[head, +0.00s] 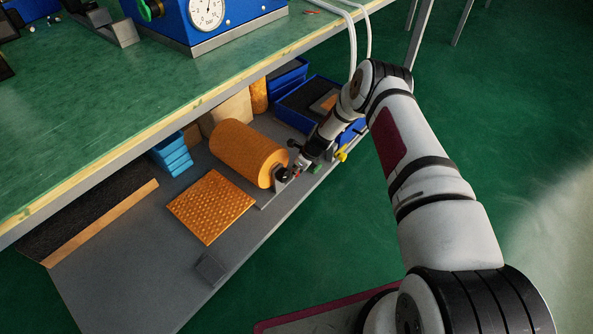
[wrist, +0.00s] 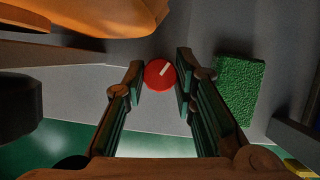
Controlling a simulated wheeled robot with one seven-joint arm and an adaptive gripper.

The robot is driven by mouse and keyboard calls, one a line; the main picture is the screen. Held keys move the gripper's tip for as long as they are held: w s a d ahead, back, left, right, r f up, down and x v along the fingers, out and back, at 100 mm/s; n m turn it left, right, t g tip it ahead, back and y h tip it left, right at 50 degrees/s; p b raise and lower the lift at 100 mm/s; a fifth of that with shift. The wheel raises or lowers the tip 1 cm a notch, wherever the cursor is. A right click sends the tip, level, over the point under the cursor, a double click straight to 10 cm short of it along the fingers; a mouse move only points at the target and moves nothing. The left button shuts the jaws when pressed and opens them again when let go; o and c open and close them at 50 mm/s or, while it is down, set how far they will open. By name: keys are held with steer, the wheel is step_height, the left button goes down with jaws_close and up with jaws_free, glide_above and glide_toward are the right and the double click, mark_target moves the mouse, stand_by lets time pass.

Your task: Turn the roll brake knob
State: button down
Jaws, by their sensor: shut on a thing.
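The roll brake knob (wrist: 158,76) is a round red knob with a white line on its face. In the wrist view the line tilts from the middle up to the right. My gripper (wrist: 161,72) has one finger on each side of the knob and is shut on it. In the head view my gripper (head: 296,168) reaches onto the lower shelf, at the right end of the orange roll (head: 240,150). The knob is mostly hidden there. The roll's orange edge also shows at the upper left of the wrist view (wrist: 85,15).
A green textured block (wrist: 239,90) lies right of my gripper in the wrist view. On the shelf (head: 130,260) are an orange dimpled sheet (head: 211,206), blue bins (head: 172,153) and a blue tray (head: 295,118). The green bench top (head: 110,100) overhangs the shelf.

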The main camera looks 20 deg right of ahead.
steer(key=n+g, duration=0.1)
steer(key=n, duration=0.1)
steer(key=n+y, duration=0.1)
steer(key=n, duration=0.2)
steer(key=shift+w+d+g, duration=0.1)
steer(key=shift+w+g, duration=0.05)
steer(key=shift+g, duration=0.25)
steer(key=shift+n+g, duration=0.8)
steer(key=shift+n, duration=1.5)
steer(key=c, duration=1.3)
jaws_free()
steer(key=v, duration=1.2)
steer(key=shift+w+d+f, duration=0.1)
steer(key=shift+w+d, duration=0.05)
